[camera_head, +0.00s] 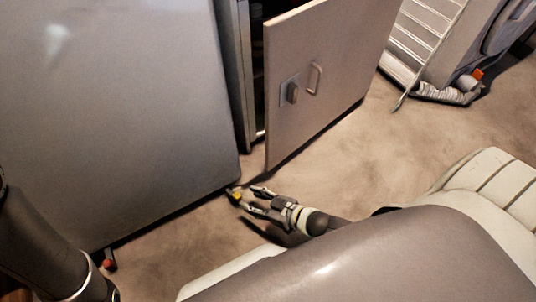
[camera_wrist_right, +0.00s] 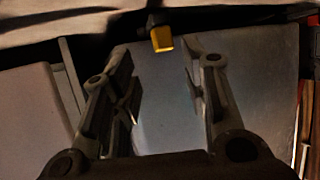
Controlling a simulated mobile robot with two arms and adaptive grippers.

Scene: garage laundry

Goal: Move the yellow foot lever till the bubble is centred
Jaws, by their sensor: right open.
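The yellow foot lever (camera_head: 237,196) is small and sits low at the bottom right corner of a large grey appliance (camera_head: 120,110). My right gripper (camera_head: 252,194) is low by the floor, with its fingertips right at the lever. In the right wrist view the yellow lever (camera_wrist_right: 162,39) shows ahead of and between the open fingers (camera_wrist_right: 158,66), nearer the right one. I cannot tell whether a finger touches it. No bubble shows in either view. My left arm comes in at the lower left; its gripper is out of view.
A red foot lever (camera_head: 109,264) is at the appliance's other bottom corner. An open cabinet door (camera_head: 320,75) stands just behind my right gripper. A ladder (camera_head: 425,35) and a hose (camera_head: 450,94) are at the upper right.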

